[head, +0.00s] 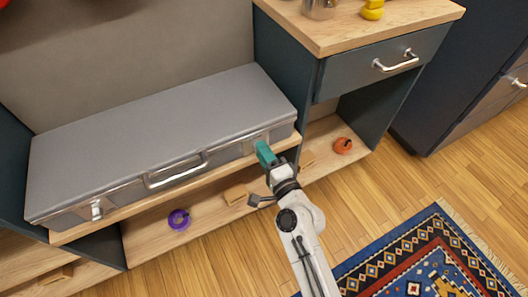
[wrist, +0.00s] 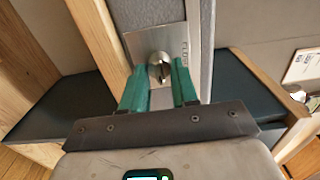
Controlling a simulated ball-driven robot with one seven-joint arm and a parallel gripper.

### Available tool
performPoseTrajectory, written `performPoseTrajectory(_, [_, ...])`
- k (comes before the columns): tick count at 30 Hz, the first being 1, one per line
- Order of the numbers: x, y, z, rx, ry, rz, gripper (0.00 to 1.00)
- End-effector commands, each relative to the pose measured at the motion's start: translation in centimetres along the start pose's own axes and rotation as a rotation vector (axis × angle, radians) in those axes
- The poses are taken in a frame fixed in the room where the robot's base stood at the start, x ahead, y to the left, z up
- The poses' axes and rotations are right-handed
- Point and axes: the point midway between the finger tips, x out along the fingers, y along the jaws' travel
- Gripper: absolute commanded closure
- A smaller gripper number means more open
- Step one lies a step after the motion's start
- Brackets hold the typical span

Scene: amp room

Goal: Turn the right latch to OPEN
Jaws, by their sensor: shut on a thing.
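The grey case (head: 160,125) lies on a wooden shelf, its lid down and its handle (head: 175,172) on the front. My gripper (head: 262,148) has teal fingers and is at the right end of the case front, hiding most of the right latch in the head view. In the wrist view the right latch (wrist: 159,65) is a round metal knob on a metal plate (wrist: 150,42). The teal fingers of my gripper (wrist: 160,84) are shut on it, one on each side. The left latch (head: 97,211) is at the other end.
A wooden shelf edge (head: 120,216) runs just below the case. On the lower shelf are a purple ring (head: 179,219) and an orange object (head: 343,146). A drawer with a handle (head: 396,61) is at the right. A patterned rug (head: 420,262) lies on the floor.

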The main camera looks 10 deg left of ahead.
Motion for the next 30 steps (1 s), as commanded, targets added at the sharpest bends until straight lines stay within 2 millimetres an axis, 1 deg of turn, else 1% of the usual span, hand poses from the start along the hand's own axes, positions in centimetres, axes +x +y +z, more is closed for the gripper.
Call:
performPoseTrajectory(14, [-0.06,0.16,-0.11,0.015,0.002,0.002,1.00])
performPoseTrajectory(15, [-0.06,0.16,-0.11,0.015,0.002,0.002,0.69])
performPoseTrajectory(22, [-0.04,0.10,-0.07,0.014,0.001,0.001,0.48])
performPoseTrajectory(30, [-0.17,0.07,-0.04,0.014,0.001,0.001,0.48])
